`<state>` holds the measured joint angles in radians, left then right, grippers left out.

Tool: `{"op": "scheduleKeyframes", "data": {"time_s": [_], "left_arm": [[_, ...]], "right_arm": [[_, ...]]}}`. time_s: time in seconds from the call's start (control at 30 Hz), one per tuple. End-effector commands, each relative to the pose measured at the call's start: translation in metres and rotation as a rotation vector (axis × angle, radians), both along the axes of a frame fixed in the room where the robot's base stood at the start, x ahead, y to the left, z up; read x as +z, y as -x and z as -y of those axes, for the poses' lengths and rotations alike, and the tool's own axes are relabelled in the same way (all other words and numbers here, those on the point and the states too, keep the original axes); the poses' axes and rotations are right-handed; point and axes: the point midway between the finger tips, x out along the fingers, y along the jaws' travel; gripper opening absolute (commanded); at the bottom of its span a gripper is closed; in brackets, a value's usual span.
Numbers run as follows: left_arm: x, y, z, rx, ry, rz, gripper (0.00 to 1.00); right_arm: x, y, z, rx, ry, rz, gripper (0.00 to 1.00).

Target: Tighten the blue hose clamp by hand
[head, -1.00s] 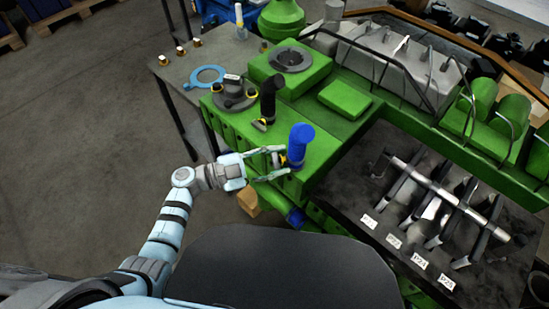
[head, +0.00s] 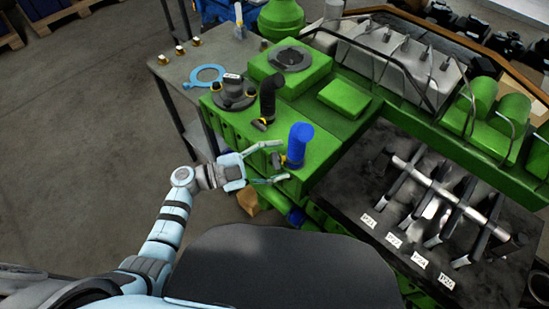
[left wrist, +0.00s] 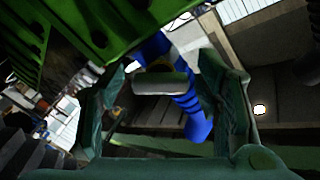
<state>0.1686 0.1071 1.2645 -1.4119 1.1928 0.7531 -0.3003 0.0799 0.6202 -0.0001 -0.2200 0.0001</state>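The blue hose (head: 299,143) stands on the green engine block and bends at its top. The blue hose clamp (head: 281,159) sits low on its left side, small and dark, its details hard to make out. My left gripper (head: 285,161) is open, with one finger on either side of the clamp area. In the left wrist view, a grey cylindrical piece of the clamp (left wrist: 160,83) lies between the spread fingers (left wrist: 163,92) with visible gaps at both sides. The blue hose (left wrist: 192,112) shows behind it. My right gripper is not in view.
A black hose (head: 267,98) with its own clamp (head: 262,123) stands just behind on the green block (head: 326,160). A blue ring gasket (head: 208,75) lies on the grey table. A dark tray (head: 350,190) with metal parts and labels is at the right.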

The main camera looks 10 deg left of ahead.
Motion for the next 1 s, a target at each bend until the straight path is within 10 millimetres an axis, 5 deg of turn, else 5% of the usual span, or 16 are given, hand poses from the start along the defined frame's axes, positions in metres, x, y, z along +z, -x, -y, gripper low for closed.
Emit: {"op": "scheduleKeyframes", "data": {"time_s": [0.27,0.7,1.0], "left_arm": [[0.000,0.002,-0.005,0.001,0.001,0.000,0.58],[-0.001,0.042,-0.100,0.000,-0.003,-0.002,0.58],[0.000,0.047,-0.110,-0.001,0.001,0.000,0.58]], "right_arm": [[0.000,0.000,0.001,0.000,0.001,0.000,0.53],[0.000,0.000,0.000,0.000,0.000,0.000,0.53],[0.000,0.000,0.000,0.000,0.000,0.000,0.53]]}}
